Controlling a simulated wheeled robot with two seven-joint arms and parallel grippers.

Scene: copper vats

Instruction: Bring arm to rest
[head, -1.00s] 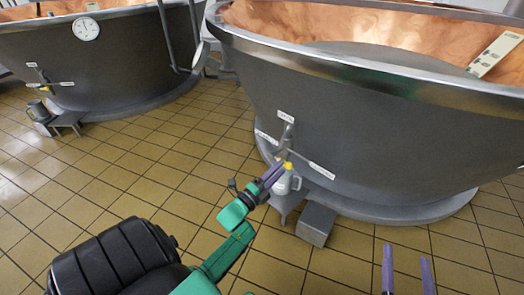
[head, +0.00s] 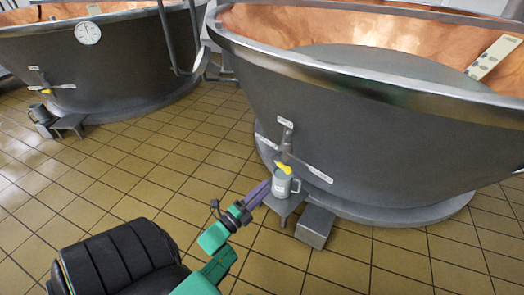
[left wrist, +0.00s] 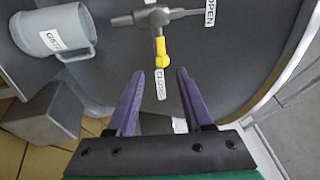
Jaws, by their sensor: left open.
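My left gripper (head: 257,194) has purple fingers and is beside the near vat's tap, low in the middle of the head view. In the left wrist view the gripper (left wrist: 160,76) is open, with nothing between its fingers. The tap's yellow handle (head: 284,169) is beyond the fingertips and apart from them; it also shows in the left wrist view (left wrist: 161,52), pointing toward the lower label. A grey jug (head: 283,184) stands under the tap; it shows at the upper left of the left wrist view (left wrist: 62,36). My right gripper is out of view.
The near copper vat (head: 380,150) fills the right side. A grey step (head: 315,226) stands at its foot, by the jug. A second vat (head: 120,65) stands at the back left. Tiled floor (head: 140,165) is clear between the vats and me.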

